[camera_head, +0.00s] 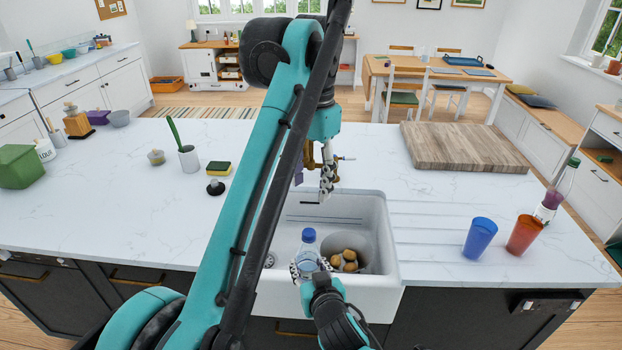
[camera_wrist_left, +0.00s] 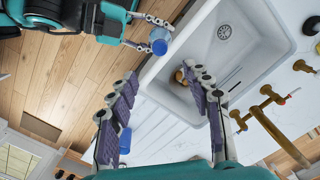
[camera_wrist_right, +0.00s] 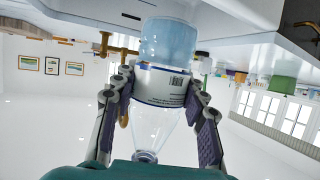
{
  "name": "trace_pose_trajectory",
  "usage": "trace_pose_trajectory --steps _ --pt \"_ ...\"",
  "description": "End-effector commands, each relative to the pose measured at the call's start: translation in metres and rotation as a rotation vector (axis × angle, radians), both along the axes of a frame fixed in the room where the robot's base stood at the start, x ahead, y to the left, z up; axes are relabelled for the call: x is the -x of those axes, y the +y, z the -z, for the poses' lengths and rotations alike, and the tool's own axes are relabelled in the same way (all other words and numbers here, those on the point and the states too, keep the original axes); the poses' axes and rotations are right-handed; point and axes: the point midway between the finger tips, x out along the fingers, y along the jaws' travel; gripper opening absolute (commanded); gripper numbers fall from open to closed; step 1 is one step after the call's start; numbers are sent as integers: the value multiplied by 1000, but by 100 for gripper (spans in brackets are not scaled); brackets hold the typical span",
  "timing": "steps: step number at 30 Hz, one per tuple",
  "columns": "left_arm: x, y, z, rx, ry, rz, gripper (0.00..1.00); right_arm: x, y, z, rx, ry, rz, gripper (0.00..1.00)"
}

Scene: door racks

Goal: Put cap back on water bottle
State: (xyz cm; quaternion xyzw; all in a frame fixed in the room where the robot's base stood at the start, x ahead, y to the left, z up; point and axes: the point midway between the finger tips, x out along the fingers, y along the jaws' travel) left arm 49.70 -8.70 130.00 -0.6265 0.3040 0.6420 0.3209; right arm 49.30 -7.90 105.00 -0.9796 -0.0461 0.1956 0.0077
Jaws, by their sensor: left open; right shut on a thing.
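The water bottle (camera_head: 308,257) is clear with blue water and is held over the front rim of the sink. In the right wrist view the bottle (camera_wrist_right: 165,45) shows its white label and its narrow clear neck near my wrist. My right gripper (camera_wrist_right: 160,82) is shut around the labelled middle. In the left wrist view the bottle (camera_wrist_left: 158,42) is at top centre. My left gripper (camera_head: 313,180) is open and empty over the back of the sink beside the brass tap. Its spread fingers (camera_wrist_left: 161,75) point towards the sink. I cannot make out a separate cap.
The white sink (camera_head: 385,235) holds a metal bowl (camera_head: 372,255) with several brown items. A blue cup (camera_head: 480,238) and an orange cup (camera_head: 524,235) stand right. A wooden board (camera_head: 465,148) lies behind. A sponge (camera_head: 219,169) lies left. The brass tap (camera_wrist_left: 262,120) is near my left gripper.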

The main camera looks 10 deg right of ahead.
Motion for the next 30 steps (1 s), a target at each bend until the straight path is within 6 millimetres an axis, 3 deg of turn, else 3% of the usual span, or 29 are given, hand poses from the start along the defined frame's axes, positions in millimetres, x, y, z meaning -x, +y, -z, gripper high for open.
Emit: trace_pose_trajectory --steps 17,23,30 --pt "-2 7 1 7 -11 -21 50 0 0 0 0 0 0 0" --pt "-6 45 10 49 -83 -138 50 0 0 0 0 0 0 0" --pt "8 114 47 120 -211 -340 50 0 0 0 0 0 0 0"
